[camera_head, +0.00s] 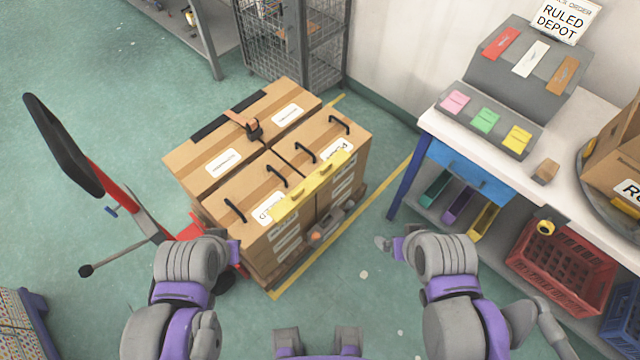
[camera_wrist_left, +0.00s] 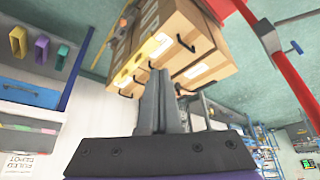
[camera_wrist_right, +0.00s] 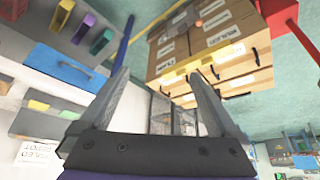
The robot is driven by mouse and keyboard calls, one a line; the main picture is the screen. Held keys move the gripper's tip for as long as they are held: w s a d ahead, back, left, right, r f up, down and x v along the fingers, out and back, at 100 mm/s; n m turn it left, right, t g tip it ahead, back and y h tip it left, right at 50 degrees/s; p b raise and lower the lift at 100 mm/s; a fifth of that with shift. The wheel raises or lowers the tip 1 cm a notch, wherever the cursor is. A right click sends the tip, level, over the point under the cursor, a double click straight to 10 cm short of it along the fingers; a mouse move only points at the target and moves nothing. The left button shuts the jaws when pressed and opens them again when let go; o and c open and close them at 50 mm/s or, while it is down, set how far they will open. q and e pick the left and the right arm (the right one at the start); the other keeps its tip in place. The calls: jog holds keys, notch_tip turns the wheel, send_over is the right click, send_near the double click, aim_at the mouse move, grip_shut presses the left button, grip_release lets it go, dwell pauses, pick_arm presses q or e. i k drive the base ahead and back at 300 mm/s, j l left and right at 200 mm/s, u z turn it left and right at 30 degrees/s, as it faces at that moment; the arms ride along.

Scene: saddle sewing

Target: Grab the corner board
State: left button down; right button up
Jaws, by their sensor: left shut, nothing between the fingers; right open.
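The yellow corner board (camera_head: 310,187) lies along the top front edge of the stacked cartons (camera_head: 255,215). It has holes or grips along its length. It also shows in the left wrist view (camera_wrist_left: 143,60) and the right wrist view (camera_wrist_right: 190,68). My left gripper (camera_wrist_left: 158,82) is shut and empty, pointing toward the cartons but apart from the board. My right gripper (camera_wrist_right: 158,78) is open and empty, with the board and cartons beyond its fingers. In the head view, the right hand is right of the cartons, the left hand in front-left.
A red pallet jack (camera_head: 110,185) with a black handle stands left of the cartons. A white-topped workbench (camera_head: 465,150) with a blue drawer is at the right, a red crate (camera_head: 560,255) below it. A wire cage (camera_head: 285,45) stands behind. Green floor is clear between cartons and bench.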

aim_at(288, 205)
jog(key=i+l, duration=0.15)
jog(key=l, duration=0.35)
jog(key=i+l, duration=0.1)
jog(key=l, duration=0.35)
jog(key=i+l+u, duration=0.1)
jog(key=l, duration=0.4)
jog(key=i+l, duration=0.15)
jog(key=l, duration=0.35)
jog(key=l+u, duration=0.15)
jog(key=u, duration=1.25)
